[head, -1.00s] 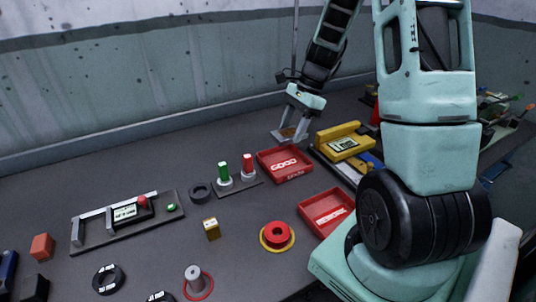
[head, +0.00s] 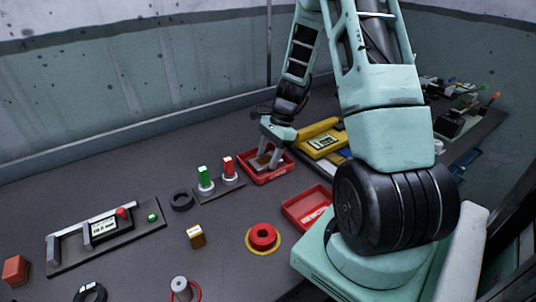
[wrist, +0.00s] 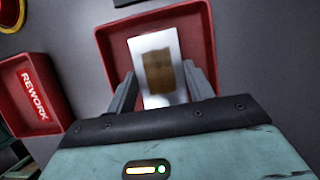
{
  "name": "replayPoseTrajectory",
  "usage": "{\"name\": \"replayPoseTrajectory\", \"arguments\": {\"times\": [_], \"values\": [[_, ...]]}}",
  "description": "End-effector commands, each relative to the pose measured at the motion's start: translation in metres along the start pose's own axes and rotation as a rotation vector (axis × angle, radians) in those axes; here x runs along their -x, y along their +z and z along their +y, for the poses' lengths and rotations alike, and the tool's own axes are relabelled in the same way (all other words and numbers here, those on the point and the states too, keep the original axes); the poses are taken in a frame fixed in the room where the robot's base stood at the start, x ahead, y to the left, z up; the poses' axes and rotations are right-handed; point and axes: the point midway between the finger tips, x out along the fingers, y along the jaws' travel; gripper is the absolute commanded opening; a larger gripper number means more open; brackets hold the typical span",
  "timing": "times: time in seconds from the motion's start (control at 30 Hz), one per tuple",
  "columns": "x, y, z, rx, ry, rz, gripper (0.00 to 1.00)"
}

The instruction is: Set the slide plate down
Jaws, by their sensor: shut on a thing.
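The slide plate (wrist: 158,68) is a pale metal plate with a brown patch. My gripper (wrist: 160,77) is shut on it, one finger at each long side. In the wrist view the plate lies within the outline of a red tray (wrist: 106,50). In the head view my gripper (head: 264,158) reaches down into this same tray (head: 284,173), the one lettered GOOD in the earlier frame. The plate (head: 262,160) shows small between the fingers. I cannot tell whether it touches the tray floor.
A second red tray, marked REWORK (wrist: 34,92), stands beside it. Green and red buttons (head: 204,180) stand left of the tray. A yellow device (head: 322,142) is close on the right.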

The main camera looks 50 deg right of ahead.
Motion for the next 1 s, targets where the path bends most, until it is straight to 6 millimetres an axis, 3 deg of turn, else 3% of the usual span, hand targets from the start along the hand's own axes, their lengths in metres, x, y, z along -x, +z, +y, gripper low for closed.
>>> {"name": "replayPoseTrajectory", "arguments": {"times": [0.3, 0.33, 0.4, 0.77, 1.0], "values": [[-0.002, -0.001, -0.001, 0.001, -0.001, 0.0, 0.04], [-0.003, -0.001, 0.0, 0.001, -0.001, 0.0, 0.55], [-0.002, -0.001, 0.0, 0.001, -0.001, 0.0, 0.74], [0.003, 0.001, -0.001, 0.001, -0.002, 0.001, 0.74], [0.041, 0.0, -0.002, 0.004, -0.006, 0.004, 0.74]]}}
